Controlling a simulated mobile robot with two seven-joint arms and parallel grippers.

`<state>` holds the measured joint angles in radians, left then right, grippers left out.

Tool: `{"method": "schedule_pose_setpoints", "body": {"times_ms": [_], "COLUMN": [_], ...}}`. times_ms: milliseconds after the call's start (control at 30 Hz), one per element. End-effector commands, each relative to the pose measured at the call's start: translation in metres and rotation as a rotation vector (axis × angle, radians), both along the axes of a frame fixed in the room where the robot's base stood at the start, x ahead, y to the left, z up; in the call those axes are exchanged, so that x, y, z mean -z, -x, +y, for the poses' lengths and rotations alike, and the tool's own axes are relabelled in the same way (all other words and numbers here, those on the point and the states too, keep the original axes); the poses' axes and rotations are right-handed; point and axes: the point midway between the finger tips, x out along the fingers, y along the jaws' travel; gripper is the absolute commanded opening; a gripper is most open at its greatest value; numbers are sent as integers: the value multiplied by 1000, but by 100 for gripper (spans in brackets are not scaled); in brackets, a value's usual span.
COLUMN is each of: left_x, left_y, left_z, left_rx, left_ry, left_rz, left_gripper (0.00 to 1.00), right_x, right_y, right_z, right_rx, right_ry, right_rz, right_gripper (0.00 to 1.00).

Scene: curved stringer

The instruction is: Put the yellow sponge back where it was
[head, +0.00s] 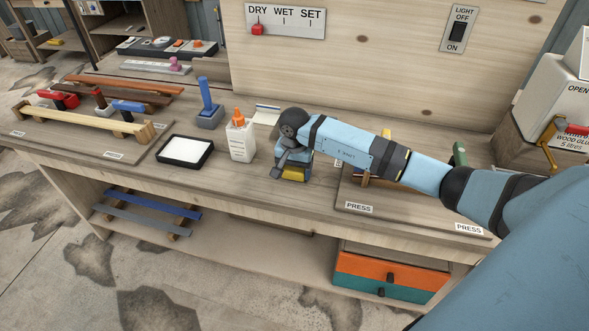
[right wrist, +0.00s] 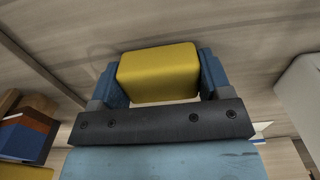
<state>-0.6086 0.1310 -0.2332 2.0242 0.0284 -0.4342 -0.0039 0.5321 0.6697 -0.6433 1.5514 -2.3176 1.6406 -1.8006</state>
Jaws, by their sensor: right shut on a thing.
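The yellow sponge (head: 293,176) is a rounded block, mostly hidden in the head view by my right gripper (head: 291,172). In the right wrist view the sponge (right wrist: 158,72) sits between the two blue fingers, which press on its two ends. My right gripper is shut on it, pointing down at the bench (head: 225,178), right of the white glue bottle (head: 241,138). The sponge is at or close to the bench top; I cannot tell if it touches. My left gripper is not in view.
A black-rimmed white tray (head: 186,151) and a blue-handled tool (head: 208,105) stand left of the bottle. A board with clamped strips (head: 80,125) lies farther left. A PRESS board (head: 400,208) lies right, under my arm. Bench between tray and gripper front is clear.

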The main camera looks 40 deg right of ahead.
Motion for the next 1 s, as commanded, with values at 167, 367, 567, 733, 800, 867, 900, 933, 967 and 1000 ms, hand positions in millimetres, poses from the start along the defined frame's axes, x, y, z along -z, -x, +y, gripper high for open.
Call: {"method": "schedule_pose_setpoints", "body": {"times_ms": [167,367,567,733,800,867,900,933,967,1000], "left_x": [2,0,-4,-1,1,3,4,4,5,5], "left_y": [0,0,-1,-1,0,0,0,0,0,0], "left_z": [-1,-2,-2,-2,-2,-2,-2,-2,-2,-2], "left_rx": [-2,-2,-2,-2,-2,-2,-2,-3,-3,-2], "left_ry": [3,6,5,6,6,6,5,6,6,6], "left_rz": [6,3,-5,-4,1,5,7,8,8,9], "left_gripper": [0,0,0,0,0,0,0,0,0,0], "right_x": [2,2,-8,-40,-56,-69,-77,-83,-89,-95], "right_y": [0,0,-1,-1,-1,-1,-1,-1,-1,0], "right_z": [0,0,-1,-1,-1,-1,-1,-1,-1,-1], "right_rx": [0,0,0,0,-1,0,0,0,0,0], "right_ry": [0,0,1,2,3,2,2,2,2,1], "right_rz": [0,0,-2,-6,-5,-6,-6,-4,-4,-3], "right_gripper": [97,97,97,97,97,97,97,97,97,97]}}
